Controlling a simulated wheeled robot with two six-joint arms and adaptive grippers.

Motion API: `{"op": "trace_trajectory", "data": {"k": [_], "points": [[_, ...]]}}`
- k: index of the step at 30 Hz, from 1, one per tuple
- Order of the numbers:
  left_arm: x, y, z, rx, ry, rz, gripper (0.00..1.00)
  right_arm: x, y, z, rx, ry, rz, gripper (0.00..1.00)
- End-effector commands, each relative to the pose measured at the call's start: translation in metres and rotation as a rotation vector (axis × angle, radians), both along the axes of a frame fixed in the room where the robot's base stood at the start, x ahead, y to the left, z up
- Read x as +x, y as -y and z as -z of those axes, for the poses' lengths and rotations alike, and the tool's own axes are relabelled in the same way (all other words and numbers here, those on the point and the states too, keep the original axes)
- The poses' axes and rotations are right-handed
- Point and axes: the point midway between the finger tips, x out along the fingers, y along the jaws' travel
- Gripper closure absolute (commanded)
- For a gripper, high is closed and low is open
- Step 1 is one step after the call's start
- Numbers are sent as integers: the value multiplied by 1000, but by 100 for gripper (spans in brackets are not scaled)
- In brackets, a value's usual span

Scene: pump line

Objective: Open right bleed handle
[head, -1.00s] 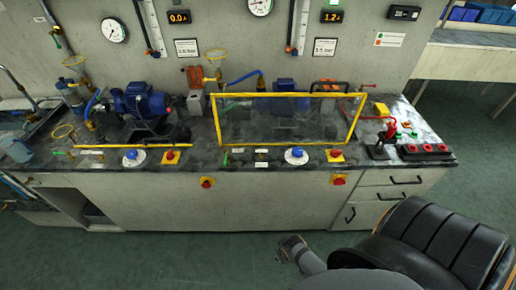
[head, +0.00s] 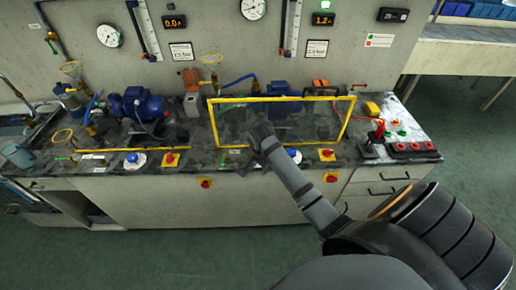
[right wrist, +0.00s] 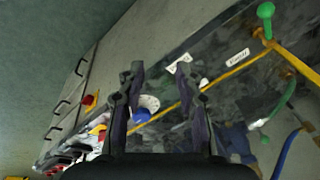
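In the right wrist view a green-knobbed handle (right wrist: 265,12) stands at the upper right, beside the corner of a yellow frame. I take it for the right bleed handle, but its label is too small to read. In the head view a small green handle (head: 222,158) shows near the bench's front edge, left of my right gripper. My right gripper (head: 258,128) is over the yellow-framed clear guard area. In the right wrist view its two fingers (right wrist: 169,76) are apart with nothing between them; the green knob is off to their right. My left gripper is not in view.
The yellow-framed guard (head: 285,98) stands on the bench under my gripper. A blue dial (right wrist: 143,113) and a red-on-yellow switch (head: 326,155) lie along the front edge. A blue pump (head: 140,103) stands at left, a red lever (head: 379,130) at right.

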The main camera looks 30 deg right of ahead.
Motion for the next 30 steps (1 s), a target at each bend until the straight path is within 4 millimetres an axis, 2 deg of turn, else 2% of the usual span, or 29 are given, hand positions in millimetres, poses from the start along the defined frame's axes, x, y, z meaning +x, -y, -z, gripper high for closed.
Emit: {"op": "trace_trajectory", "data": {"k": [1,3,6,9,14,17,20,27,30], "points": [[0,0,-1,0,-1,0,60,23,12,-13,28,14,149,65],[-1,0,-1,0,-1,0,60,47,27,-27,77,27,375,65],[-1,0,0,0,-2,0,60,72,44,-45,133,39,633,65],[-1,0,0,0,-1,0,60,83,52,-56,167,44,778,65],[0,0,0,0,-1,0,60,87,55,-59,180,45,832,65],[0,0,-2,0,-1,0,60,87,55,-53,179,44,831,65],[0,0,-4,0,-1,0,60,89,56,-39,178,44,831,65],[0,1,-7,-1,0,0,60,98,61,12,178,43,829,65],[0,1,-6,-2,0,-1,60,101,63,28,178,46,829,65]]}}
